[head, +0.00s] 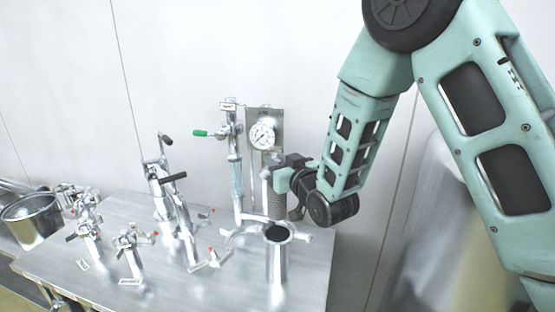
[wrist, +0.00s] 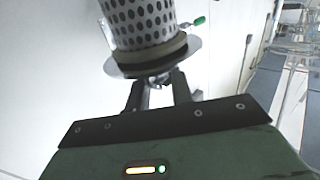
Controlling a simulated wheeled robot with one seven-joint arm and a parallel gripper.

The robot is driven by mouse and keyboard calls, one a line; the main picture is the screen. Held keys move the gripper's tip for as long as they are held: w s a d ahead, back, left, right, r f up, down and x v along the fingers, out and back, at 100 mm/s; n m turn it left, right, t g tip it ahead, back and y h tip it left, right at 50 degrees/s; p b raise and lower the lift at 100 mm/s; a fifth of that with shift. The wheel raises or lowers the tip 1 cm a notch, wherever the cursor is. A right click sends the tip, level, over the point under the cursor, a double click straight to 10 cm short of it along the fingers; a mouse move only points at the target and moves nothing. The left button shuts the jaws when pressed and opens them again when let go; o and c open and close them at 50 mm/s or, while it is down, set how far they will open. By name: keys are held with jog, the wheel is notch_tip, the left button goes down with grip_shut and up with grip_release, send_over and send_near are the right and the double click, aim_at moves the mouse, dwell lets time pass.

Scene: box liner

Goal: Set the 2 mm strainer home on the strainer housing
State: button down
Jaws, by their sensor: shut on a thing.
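The 2 mm strainer is a grey perforated cylinder. In the head view the strainer (head: 279,205) hangs upright beside my gripper (head: 278,179). In the wrist view the strainer (wrist: 143,22) shows round holes, with a dark band and a wide thin flange (wrist: 190,54) at the end nearest the jaws. My gripper (wrist: 157,88) is shut on the strainer at that flange end. The strainer housing (head: 277,265) is a shiny upright tube with a dark open top, standing on the bench below the strainer. The strainer appears above and behind that opening; the exact gap is hard to tell.
A pressure gauge (head: 263,135) on a plate and a pipe with a green-handled valve (head: 201,133) stand close to the left of my gripper. Several metal fittings (head: 131,250) stand on the bench (head: 200,290) to the left. A steel pot (head: 31,222) is at far left.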

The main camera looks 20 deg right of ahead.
notch_tip(320, 180, down, 19)
jog(key=b, duration=1.7)
jog(key=shift+f+b, duration=0.3)
jog(key=shift+b, duration=0.2)
dwell(0.7)
jog(key=c, duration=1.1)
grip_release()
jog(key=shift+c, duration=0.2)
jog(key=shift+f, duration=0.1)
jog(key=shift+s, duration=0.15)
